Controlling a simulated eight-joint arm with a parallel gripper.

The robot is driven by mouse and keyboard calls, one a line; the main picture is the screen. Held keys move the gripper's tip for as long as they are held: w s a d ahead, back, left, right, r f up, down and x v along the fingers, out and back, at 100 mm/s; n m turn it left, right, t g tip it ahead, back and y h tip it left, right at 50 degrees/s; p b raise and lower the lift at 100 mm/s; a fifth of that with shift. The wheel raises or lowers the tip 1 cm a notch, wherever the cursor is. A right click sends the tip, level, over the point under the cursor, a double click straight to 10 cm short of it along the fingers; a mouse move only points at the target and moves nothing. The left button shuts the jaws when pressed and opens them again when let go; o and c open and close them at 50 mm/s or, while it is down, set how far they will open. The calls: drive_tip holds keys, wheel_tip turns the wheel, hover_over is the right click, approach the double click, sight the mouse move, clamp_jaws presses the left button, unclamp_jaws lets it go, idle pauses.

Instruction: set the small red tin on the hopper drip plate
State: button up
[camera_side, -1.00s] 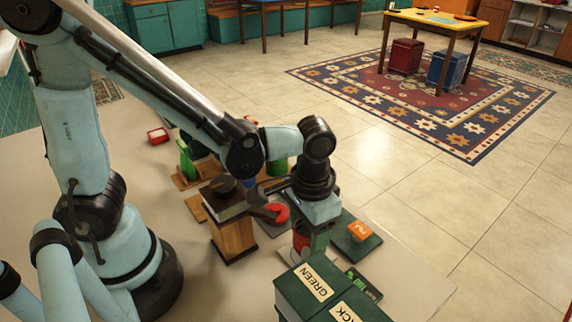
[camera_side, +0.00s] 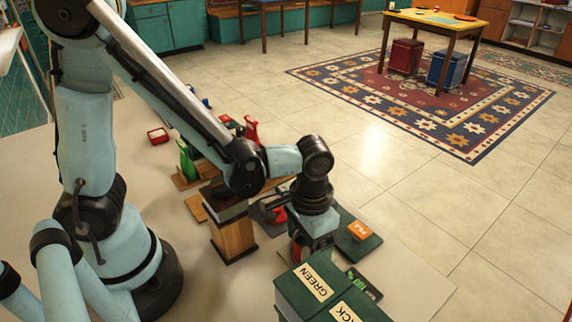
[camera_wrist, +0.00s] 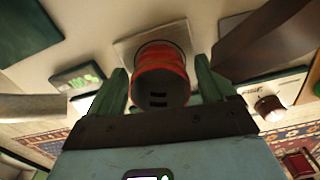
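The small red tin (camera_wrist: 160,75) is between the two green fingers of my gripper (camera_wrist: 162,76) in the wrist view. A narrow gap shows between the tin and each finger, so the gripper looks open around it. In the side view my gripper points down, and the tin (camera_side: 297,244) is partly hidden beneath it. A pale square pad (camera_wrist: 146,38) shows behind the tin in the wrist view; I cannot tell whether the tin touches it. I cannot identify the hopper drip plate with certainty; a dark flat plate with a red part (camera_side: 279,214) lies left of my gripper.
Dark green boxes labelled GREEN (camera_side: 315,282) stand just in front of my gripper. An orange piece (camera_side: 359,230) sits on a dark green slab at right. A wooden box with a dark top (camera_side: 233,238) stands left. Bare tabletop lies at front left.

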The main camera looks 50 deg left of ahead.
wheel_tip(320, 180, up, 12)
drive_tip(key=a+n+t, duration=0.1)
drive_tip(key=a+t, duration=0.6)
drive_tip(key=a, duration=0.5)
drive_tip(key=shift+w+a+r, duration=0.25)
drive_tip(key=shift+r, duration=0.2)
